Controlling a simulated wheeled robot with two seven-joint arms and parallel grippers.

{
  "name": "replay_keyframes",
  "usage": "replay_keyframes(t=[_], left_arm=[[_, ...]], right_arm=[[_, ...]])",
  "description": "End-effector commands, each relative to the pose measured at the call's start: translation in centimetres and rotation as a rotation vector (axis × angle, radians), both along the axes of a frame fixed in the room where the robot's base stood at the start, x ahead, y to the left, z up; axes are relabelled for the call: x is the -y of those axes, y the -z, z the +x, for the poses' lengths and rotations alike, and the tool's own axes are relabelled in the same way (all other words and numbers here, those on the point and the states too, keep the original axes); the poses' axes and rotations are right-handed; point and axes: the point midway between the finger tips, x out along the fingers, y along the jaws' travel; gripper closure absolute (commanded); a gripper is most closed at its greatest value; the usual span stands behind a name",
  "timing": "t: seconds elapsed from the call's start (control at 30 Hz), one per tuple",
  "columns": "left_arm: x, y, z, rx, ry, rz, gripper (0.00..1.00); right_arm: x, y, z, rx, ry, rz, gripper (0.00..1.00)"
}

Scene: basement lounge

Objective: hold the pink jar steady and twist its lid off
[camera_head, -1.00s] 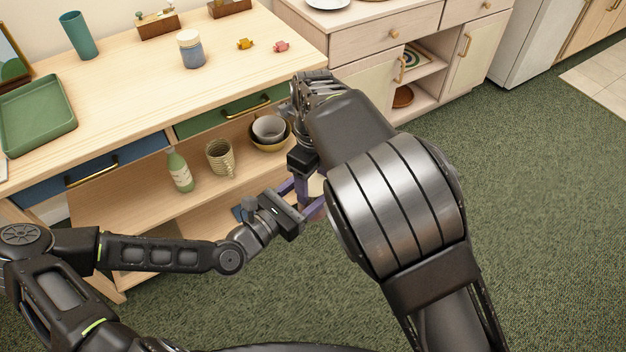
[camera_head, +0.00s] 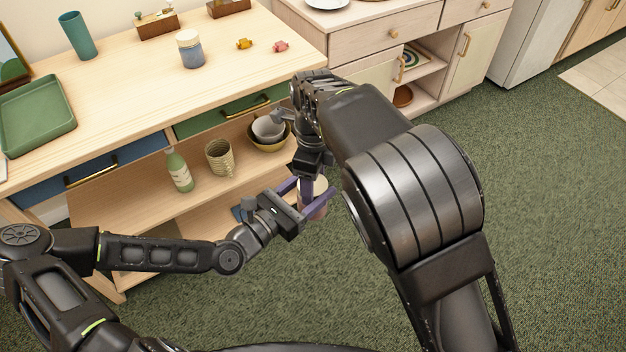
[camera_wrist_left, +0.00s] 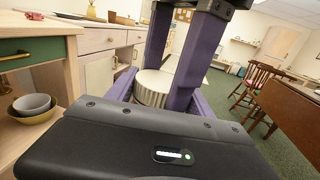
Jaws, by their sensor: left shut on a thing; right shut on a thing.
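The pink jar (camera_head: 315,210) is held in the air in front of the cabinet, partly hidden by my grippers. Its cream ribbed lid (camera_wrist_left: 152,88) shows in the left wrist view and sits at the top of the jar in the head view (camera_head: 320,184). My left gripper (camera_head: 314,190) reaches in from the left and is shut around the jar, with a purple finger on each side. My right gripper (camera_head: 308,188) comes down from above and is shut on the lid; its purple fingers also show in the left wrist view (camera_wrist_left: 178,75). Any gap between lid and jar is hidden.
The wooden cabinet (camera_head: 130,80) stands close behind, with a green tray (camera_head: 38,115) and a blue jar (camera_head: 191,52) on top. Its shelf holds a green bottle (camera_head: 179,170), a ribbed mug (camera_head: 219,157) and bowls (camera_head: 268,130). Green carpet is clear to the right.

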Motion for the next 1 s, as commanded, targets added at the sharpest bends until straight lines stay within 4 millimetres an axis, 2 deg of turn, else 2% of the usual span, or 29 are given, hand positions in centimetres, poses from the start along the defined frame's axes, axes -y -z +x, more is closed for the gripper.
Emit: replay_keyframes(t=[0.07, 0.1, 0.33, 0.67, 1.0], left_arm=[[0.1, 0.0, -0.1, 0.0, 0.005, 0.001, 1.0], [0.2, 0.0, -0.1, 0.0, 0.005, 0.001, 1.0], [0.1, 0.0, -0.1, 0.001, 0.003, 0.001, 1.0], [0.0, 0.0, 0.0, 0.001, 0.0, 0.001, 1.0], [0.0, 0.0, 0.0, 0.001, 0.0, 0.001, 1.0]], right_arm=[[-0.2, -0.1, -0.1, 0.0, -0.004, 0.002, 0.88], [-0.2, -0.1, -0.1, 0.0, -0.004, 0.002, 0.38], [-0.2, 0.0, -0.1, 0.0, 0.0, 0.002, 0.19], [-0.1, -0.4, -0.1, -0.002, 0.002, 0.001, 0.17], [-0.1, -4.3, -0.1, -0.001, 0.001, 0.002, 0.17]])
